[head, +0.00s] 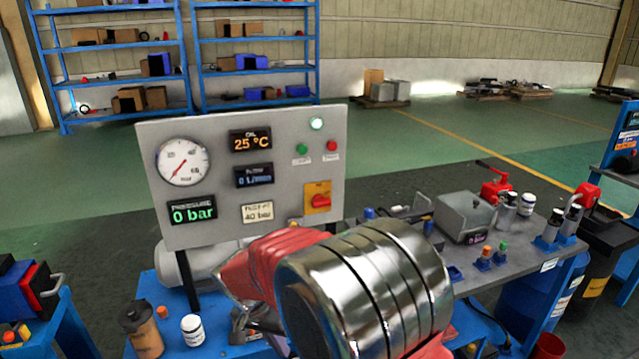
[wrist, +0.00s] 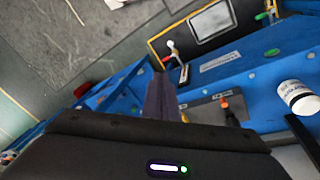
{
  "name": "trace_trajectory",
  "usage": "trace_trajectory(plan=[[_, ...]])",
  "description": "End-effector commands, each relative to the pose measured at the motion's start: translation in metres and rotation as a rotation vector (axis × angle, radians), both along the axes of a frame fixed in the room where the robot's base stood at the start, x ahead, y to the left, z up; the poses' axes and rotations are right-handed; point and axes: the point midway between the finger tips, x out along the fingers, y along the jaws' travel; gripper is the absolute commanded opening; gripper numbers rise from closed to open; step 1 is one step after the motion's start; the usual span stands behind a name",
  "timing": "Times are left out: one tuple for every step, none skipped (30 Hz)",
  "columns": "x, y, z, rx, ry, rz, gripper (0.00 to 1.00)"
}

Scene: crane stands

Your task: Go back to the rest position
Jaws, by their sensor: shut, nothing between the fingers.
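My gripper (wrist: 160,80) shows in the wrist view as two dark fingers pressed together, pointing up in the picture. Nothing is held between them. They hang over a blue stand (wrist: 204,83), left of a grey plate with an orange-tipped tool (wrist: 230,108). I cannot tell how high they are above it. In the head view my red and chrome arm fills the lower middle, and my gripper cannot be made out there.
A grey control panel (head: 222,206) stands behind my arm, reading 0 bar and 25 °C. A white bottle (head: 193,329) and a brown bottle (head: 142,331) stand at lower left. A workbench (head: 535,251) with a grey box (head: 473,217) and several small parts is at right. Open floor lies beyond.

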Motion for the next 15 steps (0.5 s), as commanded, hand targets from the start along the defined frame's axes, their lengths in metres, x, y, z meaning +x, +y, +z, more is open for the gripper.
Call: trace_trajectory(plan=[[-0.006,-0.007,0.006,0.004,0.017,0.045,0.00],[-0.010,-0.010,0.009,0.008,0.030,0.075,0.00],[-0.016,-0.015,0.014,0.014,0.045,0.115,0.00],[-0.019,-0.020,0.018,0.019,0.054,0.144,0.00],[-0.023,-0.024,0.022,0.024,0.062,0.173,0.00],[-0.028,-0.030,0.028,0.033,0.072,0.208,0.00],[-0.032,-0.035,0.032,0.039,0.079,0.232,0.00],[-0.035,-0.039,0.036,0.043,0.084,0.257,0.00],[-0.040,-0.045,0.041,0.052,0.090,0.285,0.00],[-0.043,-0.049,0.046,0.058,0.092,0.306,0.00],[-0.046,-0.054,0.050,0.063,0.096,0.326,0.00],[-0.050,-0.059,0.055,0.071,0.097,0.351,0.00],[-0.054,-0.064,0.059,0.077,0.099,0.368,0.00],[-0.057,-0.068,0.063,0.082,0.100,0.385,0.00],[-0.062,-0.074,0.068,0.088,0.100,0.407,0.00]])
